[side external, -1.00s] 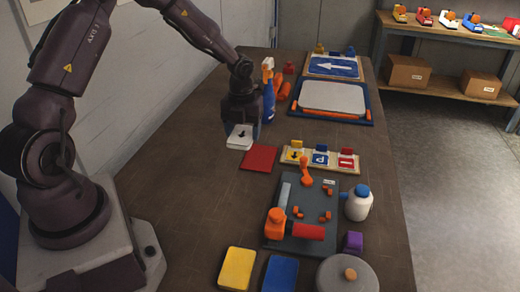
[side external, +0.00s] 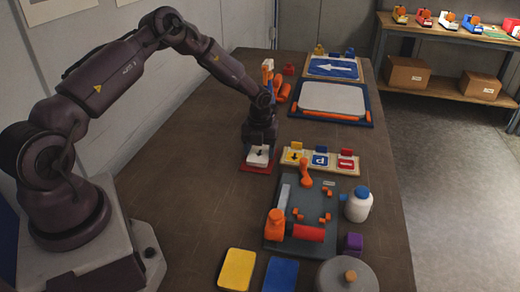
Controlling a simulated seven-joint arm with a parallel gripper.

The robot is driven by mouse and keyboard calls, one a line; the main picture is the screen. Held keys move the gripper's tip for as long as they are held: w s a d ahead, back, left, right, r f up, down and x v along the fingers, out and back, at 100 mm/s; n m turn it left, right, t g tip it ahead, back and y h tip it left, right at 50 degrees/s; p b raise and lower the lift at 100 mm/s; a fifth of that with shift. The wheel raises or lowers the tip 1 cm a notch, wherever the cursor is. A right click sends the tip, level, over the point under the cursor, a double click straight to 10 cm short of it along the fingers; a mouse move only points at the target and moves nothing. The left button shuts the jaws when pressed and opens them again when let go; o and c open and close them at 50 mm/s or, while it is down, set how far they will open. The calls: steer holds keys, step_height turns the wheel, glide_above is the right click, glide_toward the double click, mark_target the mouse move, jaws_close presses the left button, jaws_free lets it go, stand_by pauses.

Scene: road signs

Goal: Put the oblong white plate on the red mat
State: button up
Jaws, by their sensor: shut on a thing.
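The white plate (side external: 258,155) is in my gripper (side external: 259,146), which points down and is shut on it. The plate is over the red mat (side external: 258,171), whose edges show around and in front of it. I cannot tell whether the plate touches the mat or is held just above it. My fingers hide the plate's back part, and a dark mark shows on its face.
A board with yellow, blue and red sign tiles (side external: 319,158) lies just right of the mat. A grey fixture (side external: 303,214) with orange parts is in front. Spray bottle and orange items (side external: 281,90) stand behind. The table's left side is clear.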

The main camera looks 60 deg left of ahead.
steer(key=shift+f, duration=0.15)
steer(key=o, duration=0.9)
